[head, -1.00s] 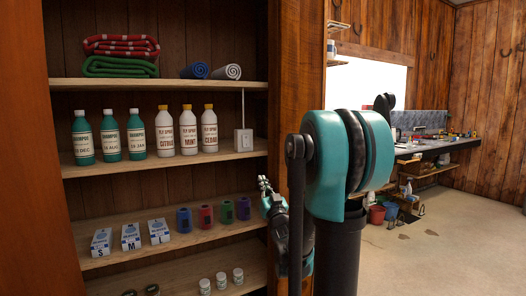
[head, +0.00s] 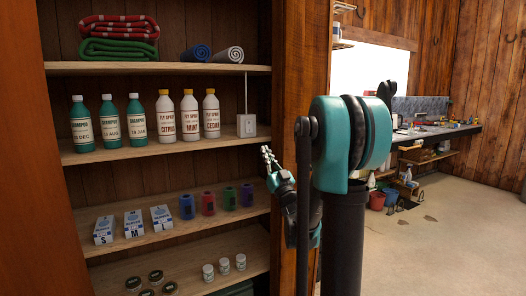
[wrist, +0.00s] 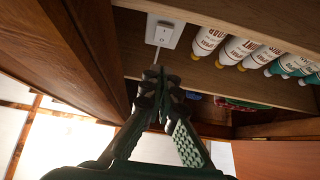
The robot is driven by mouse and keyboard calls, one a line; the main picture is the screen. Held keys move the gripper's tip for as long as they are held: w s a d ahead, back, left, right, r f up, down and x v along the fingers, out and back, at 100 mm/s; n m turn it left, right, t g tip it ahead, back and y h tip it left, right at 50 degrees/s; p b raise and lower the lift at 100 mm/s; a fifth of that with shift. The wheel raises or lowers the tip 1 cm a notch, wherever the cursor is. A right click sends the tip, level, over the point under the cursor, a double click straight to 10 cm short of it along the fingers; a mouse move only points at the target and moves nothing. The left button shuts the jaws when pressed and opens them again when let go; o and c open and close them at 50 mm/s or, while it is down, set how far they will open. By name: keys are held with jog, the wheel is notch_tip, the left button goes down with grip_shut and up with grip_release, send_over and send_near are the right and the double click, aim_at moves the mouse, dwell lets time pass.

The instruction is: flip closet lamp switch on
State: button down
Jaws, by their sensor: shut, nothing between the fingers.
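The closet lamp switch (head: 246,126) is a small white box with a rocker, on the closet's back wall at the right end of the bottle shelf. A thin pale cord runs up from it. In the wrist view, which looks tilted, the switch (wrist: 164,32) shows near the top, just beyond the fingertips. I cannot tell which way its rocker is set. My gripper (head: 267,155) is shut and empty, in front of the closet's right side, below and right of the switch in the head view. In the wrist view my gripper (wrist: 162,78) points toward the switch, apart from it.
Shampoo bottles (head: 109,124) and spray bottles (head: 190,116) stand left of the switch on the same shelf (head: 165,143). The closet's right post (head: 301,70) is close to my arm. Small coloured canisters (head: 208,203) stand on the shelf below.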

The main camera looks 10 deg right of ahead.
aim_at(250, 131)
jog(key=shift+w+a+r, duration=0.55)
jog(key=shift+w+r, duration=0.2)
jog(key=shift+w, duration=0.9)
jog(key=shift+w+a+r, duration=0.5)
jog(key=shift+w+r, duration=0.25)
jog(key=shift+w, duration=0.85)
jog(key=shift+w+a+r, duration=0.55)
jog(key=shift+w+r, duration=0.2)
jog(key=shift+w, duration=0.9)
jog(key=shift+w+a+f, duration=0.2)
jog(key=shift+w, duration=0.3)
jog(key=shift+s, duration=0.1)
